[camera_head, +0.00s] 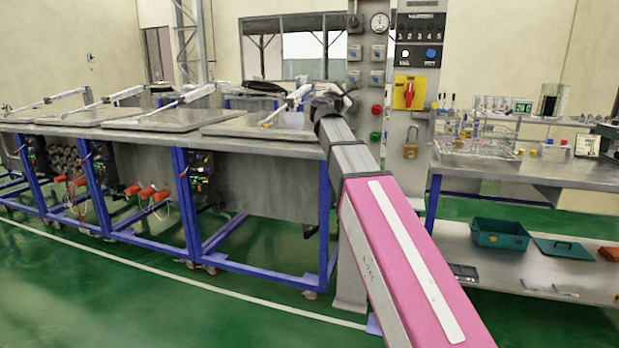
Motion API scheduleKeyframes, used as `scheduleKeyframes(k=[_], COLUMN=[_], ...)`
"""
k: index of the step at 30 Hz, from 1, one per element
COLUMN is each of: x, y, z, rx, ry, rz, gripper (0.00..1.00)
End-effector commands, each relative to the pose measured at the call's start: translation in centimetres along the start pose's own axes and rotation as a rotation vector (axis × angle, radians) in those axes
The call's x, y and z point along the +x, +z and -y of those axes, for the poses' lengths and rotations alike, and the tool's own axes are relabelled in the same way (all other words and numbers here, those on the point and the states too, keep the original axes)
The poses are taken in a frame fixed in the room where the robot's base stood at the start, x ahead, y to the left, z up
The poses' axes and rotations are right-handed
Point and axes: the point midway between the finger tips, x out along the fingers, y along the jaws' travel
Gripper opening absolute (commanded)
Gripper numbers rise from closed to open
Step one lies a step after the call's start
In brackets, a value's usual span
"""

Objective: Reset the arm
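My arm (405,255), with a long pink and white link and grey-black joints, reaches from the bottom right up toward the rightmost bench. My gripper (347,90) appears as a small dark shape at the arm's far end, beside the control post. It is too small and too hidden by the arm to tell whether it is open or shut, or whether it touches anything. The rightmost lid (262,126) lies flat on the bench top, with a white pneumatic cylinder (287,105) raised at a slant above it, just left of my gripper.
More lids with slanted cylinders (180,101) line the blue-framed bench (190,205) to the left. A control post (404,120) with buttons, a yellow-red switch and a padlock stands close right of my arm. A lab table (540,172) with glassware is at right. Green floor lies clear in front.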

Motion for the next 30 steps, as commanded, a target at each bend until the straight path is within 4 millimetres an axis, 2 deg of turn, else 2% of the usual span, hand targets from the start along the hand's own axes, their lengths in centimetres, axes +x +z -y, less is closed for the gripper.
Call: scheduleKeyframes(k=[2, 10, 17, 23, 26, 30], x=[0.0, -0.3, -1.0, -2.4, -3.8, -6.7], y=[0.0, -2.1, -4.7, -8.1, -10.4, -13.9], z=[0.0, 3.4, 7.8, 13.9, 18.4, 25.6], rx=[0.0, 0.071, 0.165, 0.29, 0.38, 0.528], ry=[0.0, -0.066, -0.161, -0.299, -0.408, -0.605], rz=[0.0, -0.041, -0.089, -0.141, -0.171, -0.202], gripper=[0.62, 0.62, 0.62, 0.62, 0.62, 0.62])
